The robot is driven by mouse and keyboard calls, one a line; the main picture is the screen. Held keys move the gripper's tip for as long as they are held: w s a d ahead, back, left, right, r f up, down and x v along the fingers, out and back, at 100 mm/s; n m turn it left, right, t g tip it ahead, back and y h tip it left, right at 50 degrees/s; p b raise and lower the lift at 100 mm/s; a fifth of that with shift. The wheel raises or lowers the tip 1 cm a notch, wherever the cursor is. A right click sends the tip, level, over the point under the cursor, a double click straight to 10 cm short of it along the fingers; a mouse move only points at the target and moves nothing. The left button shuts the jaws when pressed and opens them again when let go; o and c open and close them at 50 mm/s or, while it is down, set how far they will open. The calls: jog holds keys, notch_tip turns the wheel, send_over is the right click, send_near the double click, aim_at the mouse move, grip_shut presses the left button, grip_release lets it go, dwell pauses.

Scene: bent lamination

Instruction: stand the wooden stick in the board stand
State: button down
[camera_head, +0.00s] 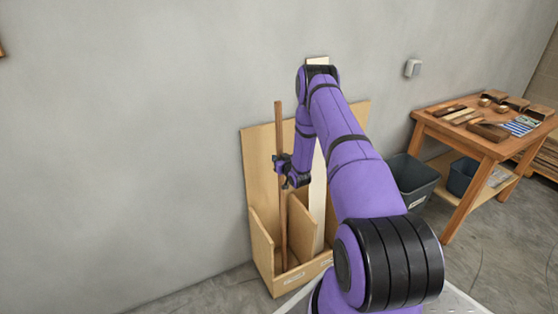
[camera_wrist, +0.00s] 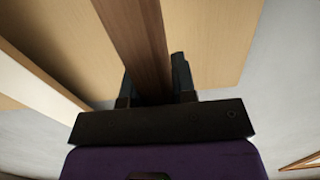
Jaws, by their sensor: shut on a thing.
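The wooden stick (camera_head: 279,187) is long, brown and nearly upright. Its lower end is inside the left part of the board stand (camera_head: 263,238), a light plywood rack against the wall. I cannot tell whether its bottom end touches the floor of the stand. My gripper (camera_head: 281,160) is shut on the stick at about mid-height, above the stand's low front walls. In the wrist view the stick (camera_wrist: 140,45) passes between the two dark fingers of my gripper (camera_wrist: 155,85).
A pale board (camera_head: 318,205) stands in the stand right of the stick, partly hidden by my arm. Dark bins (camera_head: 412,182) and a wooden workbench (camera_head: 470,135) with tools and blocks are at the right. Bare wall and floor lie to the left.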

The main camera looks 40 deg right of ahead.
jog(key=c, duration=0.8)
grip_release()
jog(key=shift+c, duration=0.2)
jog(key=v, duration=1)
jog(key=shift+s, duration=0.4)
jog(key=shift+a, duration=0.15)
jog(key=shift+r, duration=0.1)
